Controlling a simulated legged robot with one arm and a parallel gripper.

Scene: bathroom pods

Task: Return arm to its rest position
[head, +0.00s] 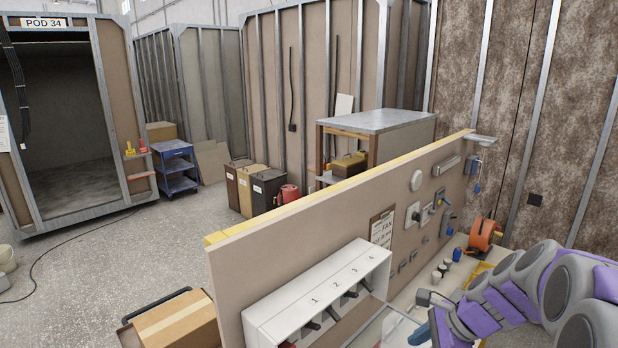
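My arm, grey with purple panels, reaches in from the right edge at the lower right in the head view. I cannot make out a gap between the fingers, nor whether anything is held. A white box with slots numbered 1 to 4 (320,278) stands left of it. A blue object (420,336) shows just below the gripper.
The board carries switches, a clipboard (382,227) and fittings. An orange reel (482,235) sits beyond the arm. A cardboard box (178,322) is at the lower left. Bins (268,188), a blue cart (175,165) and a pod (65,110) stand farther back. The floor at left is mostly clear.

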